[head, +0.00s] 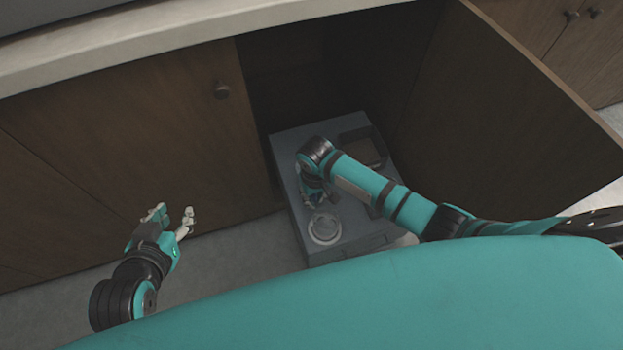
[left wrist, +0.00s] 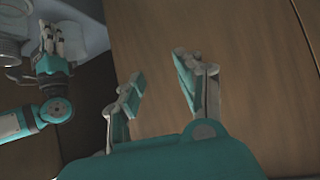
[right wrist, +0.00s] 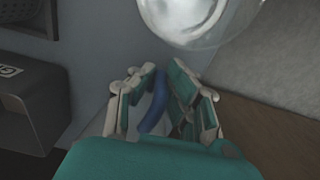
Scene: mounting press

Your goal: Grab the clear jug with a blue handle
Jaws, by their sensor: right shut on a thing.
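The clear jug (head: 324,229) stands on the front part of a grey machine in the open cabinet bay. In the right wrist view the clear jug (right wrist: 200,18) shows at the top, with its blue handle (right wrist: 154,105) between my fingers. My right gripper (head: 314,199) is shut on the handle; its fingers (right wrist: 155,80) lie on both sides of it. In the left wrist view my right gripper (left wrist: 52,38) is beside the jug (left wrist: 8,48). My left gripper (head: 172,213) is open and empty in front of the closed cabinet door; its spread fingers (left wrist: 160,75) show there too.
The grey machine (head: 284,160) stands between a closed wooden door (head: 130,120) on the left and an open door (head: 490,110) on the right. A countertop (head: 150,45) runs above. A dark block with a label (right wrist: 30,100) is left of my right gripper. Floor is clear at lower left.

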